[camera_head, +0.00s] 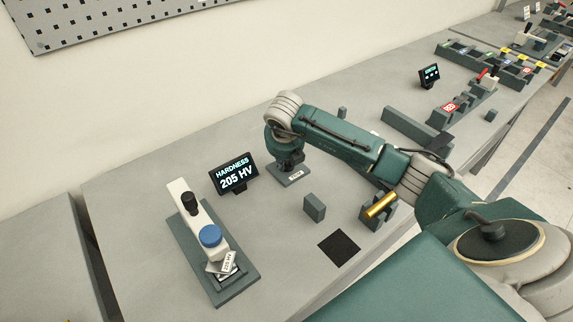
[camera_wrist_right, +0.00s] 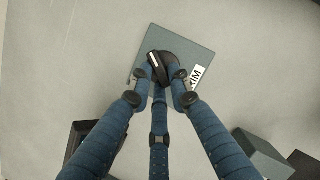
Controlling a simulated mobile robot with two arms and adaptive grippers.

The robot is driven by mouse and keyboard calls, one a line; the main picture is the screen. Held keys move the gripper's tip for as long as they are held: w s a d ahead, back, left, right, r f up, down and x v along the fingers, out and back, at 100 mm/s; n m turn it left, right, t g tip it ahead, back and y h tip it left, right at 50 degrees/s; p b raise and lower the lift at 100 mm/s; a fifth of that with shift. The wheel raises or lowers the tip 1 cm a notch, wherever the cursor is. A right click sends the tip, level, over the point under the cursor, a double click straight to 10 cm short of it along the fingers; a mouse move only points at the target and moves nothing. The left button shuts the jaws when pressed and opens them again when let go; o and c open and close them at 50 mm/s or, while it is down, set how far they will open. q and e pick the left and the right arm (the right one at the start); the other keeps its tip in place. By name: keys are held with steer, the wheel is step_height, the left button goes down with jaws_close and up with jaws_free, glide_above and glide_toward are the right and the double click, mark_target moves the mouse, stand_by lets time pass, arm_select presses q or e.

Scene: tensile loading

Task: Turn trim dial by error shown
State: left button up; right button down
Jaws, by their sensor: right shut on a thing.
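The trim dial (camera_wrist_right: 172,62) is a black knob with a pale pointer line, standing on a grey-green plate (camera_wrist_right: 192,40) with a white label partly reading "TRIM". My right gripper (camera_wrist_right: 163,80) has its blue fingers shut around the dial. In the head view, my right gripper (camera_head: 289,160) points down over the dial's plate (camera_head: 290,179) and hides most of the dial. A black display (camera_head: 235,175) reads "HARDNESS 205 HV". Left of it is a hardness tester with a blue knob (camera_head: 210,236) and a block labelled "225 HV" (camera_head: 229,263). My left gripper is not in view.
A grey block (camera_head: 314,207), a brass cylinder (camera_head: 380,205) on a holder and a black square (camera_head: 339,248) are in front of my right arm. Another small display (camera_head: 429,74) and several trays stand farther right. A perforated panel (camera_head: 110,20) hangs on the wall.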

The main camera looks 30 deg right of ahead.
steer(key=shift+w+r+m+b, duration=0.2)
steer(key=shift+w+m+b, duration=0.1)
steer(key=shift+m, duration=0.3)
steer(key=shift+r+h, duration=0.1)
steer(key=shift+h, duration=0.2)
steer(key=c, duration=1.6)
jaws_free()
steer(key=shift+d, duration=0.1)
steer(key=shift+f, duration=0.2)
steer(key=shift+s+r, duration=0.1)
steer(key=v, duration=1.1)
steer(key=shift+r, duration=0.4)
